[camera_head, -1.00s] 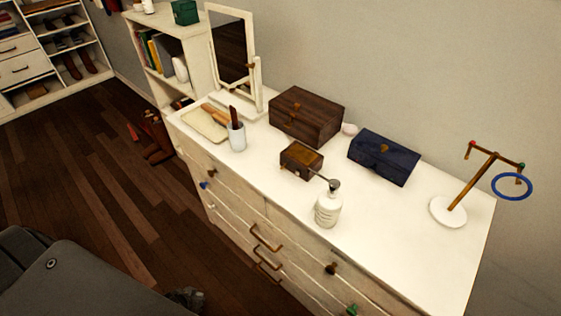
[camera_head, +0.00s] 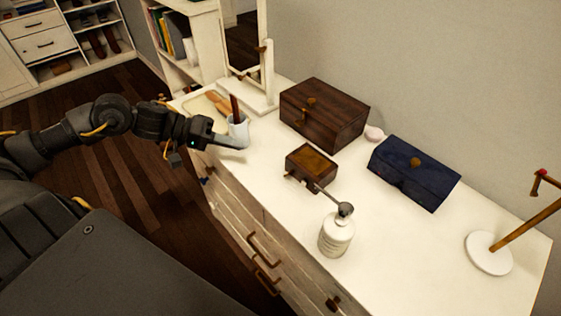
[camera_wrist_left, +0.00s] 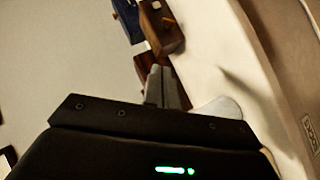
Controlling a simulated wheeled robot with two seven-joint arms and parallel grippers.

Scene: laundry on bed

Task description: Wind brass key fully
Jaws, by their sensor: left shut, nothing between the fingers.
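A small brown wooden box (camera_head: 312,168) with a golden-brown top panel stands on the white dresser. A small brass piece (camera_head: 290,178) sticks out of its left front side and looks like the key; it is too small to tell its turn. In the left wrist view the small box (camera_wrist_left: 155,38) shows at the top, with a brass piece (camera_wrist_left: 169,21) standing out from its face. My left gripper (camera_head: 245,143) is shut and empty, left of the box and apart from it, in front of the white cup. Its closed fingertips (camera_wrist_left: 163,74) point towards the boxes.
A white cup (camera_head: 238,125) with a brush stands close behind my gripper. A larger wooden box (camera_head: 325,112), a navy box (camera_head: 415,170), a white bottle (camera_head: 337,236) and a ring stand (camera_head: 489,254) surround the small box. The dresser top (camera_head: 410,255) is clear at the front right.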

